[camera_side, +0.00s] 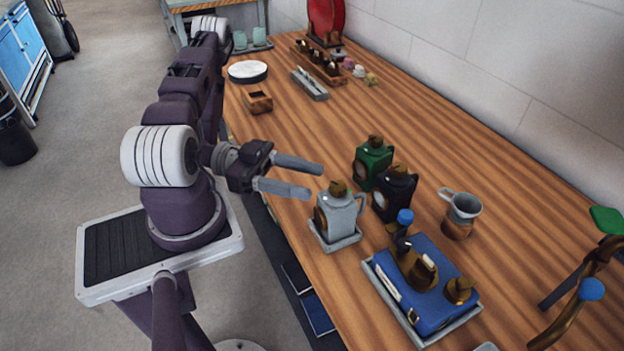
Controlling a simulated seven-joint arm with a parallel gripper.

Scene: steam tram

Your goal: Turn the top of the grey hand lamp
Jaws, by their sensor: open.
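The grey hand lamp (341,219) stands upright on a small grey tray near the front edge of the wooden bench. Its brass-brown top (339,188) faces up, a round lens shows on its left side and a handle on its right. My gripper (317,181) is open and empty, with its two grey fingers pointing right. In the picture the fingers end just above and left of the lamp's top. I cannot tell their exact height or whether they touch it; a small gap seems to show.
A green lamp (373,162) and a black lamp (394,192) stand close behind the grey one. A blue box (428,287) with brass fittings sits on a tray to the right front. A metal jug (460,213) stands further right. The bench (300,130) is clear behind my gripper.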

